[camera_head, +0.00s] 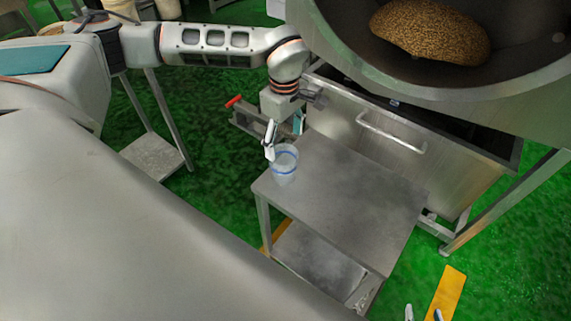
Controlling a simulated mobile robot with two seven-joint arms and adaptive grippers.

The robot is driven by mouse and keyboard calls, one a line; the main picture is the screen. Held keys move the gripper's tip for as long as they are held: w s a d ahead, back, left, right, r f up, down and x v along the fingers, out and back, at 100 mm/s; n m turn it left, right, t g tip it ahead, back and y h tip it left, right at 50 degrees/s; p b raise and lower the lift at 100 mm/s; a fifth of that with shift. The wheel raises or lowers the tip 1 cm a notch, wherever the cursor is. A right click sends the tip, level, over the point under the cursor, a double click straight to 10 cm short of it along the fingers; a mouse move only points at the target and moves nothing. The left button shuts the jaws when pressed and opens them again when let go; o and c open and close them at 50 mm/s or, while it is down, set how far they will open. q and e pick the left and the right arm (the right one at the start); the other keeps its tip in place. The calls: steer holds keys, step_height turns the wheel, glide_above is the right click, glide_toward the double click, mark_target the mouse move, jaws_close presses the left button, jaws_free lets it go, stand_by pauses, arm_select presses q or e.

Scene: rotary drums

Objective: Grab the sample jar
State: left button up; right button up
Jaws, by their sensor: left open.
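The sample jar (284,167) is a clear, bluish cup with a blue band. It stands upright on the far left corner of a small steel table (345,190). My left gripper (277,143) hangs at the jar's rim, pointing down, and is open. One white and black finger shows at the left of the rim; the other finger is hard to make out. I cannot tell whether the gripper touches the jar. My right gripper (423,313) shows only as two fingertips at the bottom edge, apart, with nothing visible between them.
A large steel drum (470,85) holding brown grain (430,30) overhangs the upper right. Below it is a steel bin with a handle (390,135), close behind the table. A yellow strip (446,293) lies on the green floor. The rest of the tabletop is clear.

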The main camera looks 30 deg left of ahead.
mark_target(284, 156)
arm_select(q)
steer(key=f, duration=0.7)
steer(key=shift+w+a+f, duration=0.1)
steer(key=shift+a+f, duration=0.05)
steer(key=shift+a, duration=0.05)
steer(key=c, duration=1.6)
